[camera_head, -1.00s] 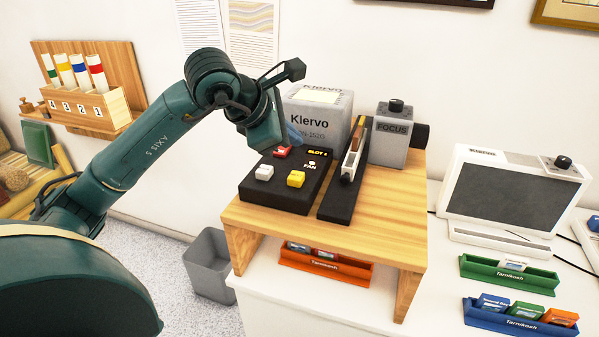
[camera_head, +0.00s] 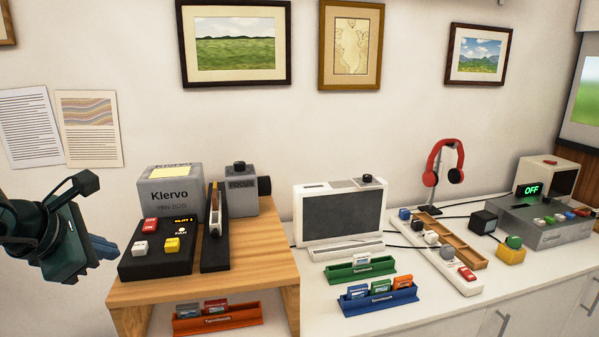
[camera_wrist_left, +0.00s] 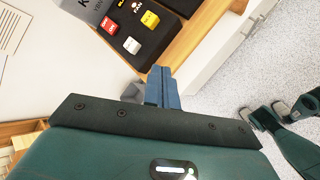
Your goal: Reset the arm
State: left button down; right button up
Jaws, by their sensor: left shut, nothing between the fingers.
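My left gripper (camera_head: 104,246) is at the left edge of the head view, beside the black button panel (camera_head: 158,246) and to its left. Its blue fingers are shut together with nothing between them. They also show in the left wrist view (camera_wrist_left: 162,88), pointing toward the wooden stand's edge, with the button panel (camera_wrist_left: 143,30) beyond. The gripper appears clear of the panel.
The panel, a grey Klervo box (camera_head: 171,192) and a focus unit (camera_head: 239,192) stand on a wooden stand (camera_head: 262,267). An orange tray (camera_head: 217,322) sits below. Right of it are a screen (camera_head: 341,212), green tray (camera_head: 360,270) and blue tray (camera_head: 379,303). Floor (camera_wrist_left: 270,65) shows in the wrist view.

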pick_arm(q)
jog(key=s+d+f+n+h+p, duration=0.1)
jog(key=s+d+f+n+h, duration=0.15)
jog(key=d+n+h, duration=0.5)
jog(key=s+d+f+n+h+p, duration=0.2)
jog(key=s+d+n+h, duration=0.2)
jog(key=d+h, duration=0.7)
jog(key=a+f+n+t+y+p, duration=0.15)
jog(key=f+n+t+y, duration=0.35)
jog(key=n, duration=0.6)
jog(key=a+f+n+t+y, duration=0.25)
jog(key=f+n+y, duration=0.45)
jog(key=n, duration=0.4)
jog(key=s+d+f+n+g+y, duration=0.2)
jog(key=s+f+n+g+y, duration=0.3)
jog(key=s+f+n, duration=0.5)
notch_tip(320, 180, down, 5)
jog(key=shift+s+f+n+g, duration=0.15)
jog(key=shift+s+n+g, duration=0.2)
jog(key=shift+s+g, duration=0.35)
pick_arm(e)
jog(key=shift+s+d+g+h, duration=0.2)
jog(key=shift+d+g+h, duration=0.3)
jog(key=shift+d, duration=0.5)
